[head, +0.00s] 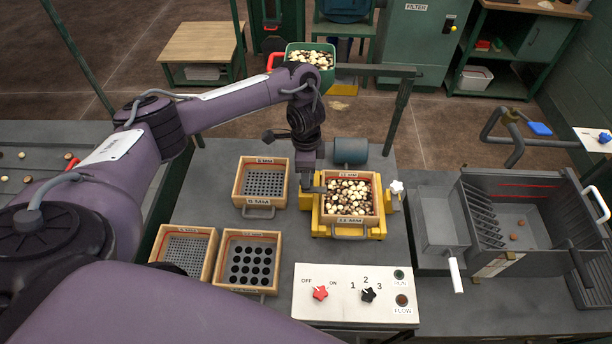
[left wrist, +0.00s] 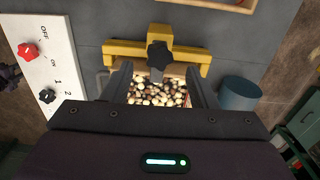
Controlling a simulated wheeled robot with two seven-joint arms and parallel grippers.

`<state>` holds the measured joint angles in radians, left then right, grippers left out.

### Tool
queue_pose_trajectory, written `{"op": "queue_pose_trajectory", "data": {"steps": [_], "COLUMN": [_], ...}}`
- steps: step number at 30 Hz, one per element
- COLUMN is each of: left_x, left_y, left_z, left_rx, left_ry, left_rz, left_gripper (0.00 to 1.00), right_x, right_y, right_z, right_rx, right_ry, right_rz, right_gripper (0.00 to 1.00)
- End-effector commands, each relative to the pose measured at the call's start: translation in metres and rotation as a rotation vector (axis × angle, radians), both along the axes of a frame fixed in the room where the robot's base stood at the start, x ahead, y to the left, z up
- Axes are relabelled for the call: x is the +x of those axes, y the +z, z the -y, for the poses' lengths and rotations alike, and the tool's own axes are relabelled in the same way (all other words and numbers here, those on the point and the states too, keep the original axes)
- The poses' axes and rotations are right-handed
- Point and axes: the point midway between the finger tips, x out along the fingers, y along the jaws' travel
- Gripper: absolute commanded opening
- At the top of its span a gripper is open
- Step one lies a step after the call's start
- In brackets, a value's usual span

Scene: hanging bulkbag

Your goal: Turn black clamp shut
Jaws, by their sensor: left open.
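The black clamp (left wrist: 159,55) is a dark star-shaped knob on the yellow shaker frame (left wrist: 190,55) in the left wrist view. It stands at the edge of the sieve box. In the head view my gripper hides it. My left gripper (left wrist: 157,67) is open, with one finger on either side of the knob and a gap to each. In the head view my left gripper (head: 311,186) hangs down at the left side of the 11 MM sieve (head: 349,228), which is full of pale and dark pieces. My right gripper is not in view.
A white clamp knob (head: 397,187) stands on the sieve's right side. A grey-blue cylinder (head: 350,151) lies behind it. A control panel (head: 356,296) is in front. Spare sieves (head: 250,262) stand to the left. A dark metal chute (head: 540,210) is at the right.

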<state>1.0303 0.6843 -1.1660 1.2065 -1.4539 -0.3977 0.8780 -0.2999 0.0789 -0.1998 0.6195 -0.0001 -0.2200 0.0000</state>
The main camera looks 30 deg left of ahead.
Motion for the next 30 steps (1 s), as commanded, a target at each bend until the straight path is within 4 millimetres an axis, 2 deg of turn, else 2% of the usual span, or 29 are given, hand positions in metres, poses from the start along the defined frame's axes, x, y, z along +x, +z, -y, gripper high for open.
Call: {"op": "queue_pose_trajectory", "data": {"steps": [1, 7, 30], "left_x": [0.001, 0.001, 0.000], "left_y": [0.015, 0.036, 0.038], "left_z": [-0.001, -0.001, 0.000], "left_rx": [0.002, 0.001, 0.000], "left_ry": [0.000, 0.001, 0.002], "left_rz": [0.004, 0.003, -0.001], "left_gripper": [0.53, 0.53, 0.53], "right_x": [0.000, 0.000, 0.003], "right_y": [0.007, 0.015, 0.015], "right_z": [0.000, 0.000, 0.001], "right_rx": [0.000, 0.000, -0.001], "right_ry": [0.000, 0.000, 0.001], "right_rz": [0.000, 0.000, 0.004], "right_gripper": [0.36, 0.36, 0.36]}}
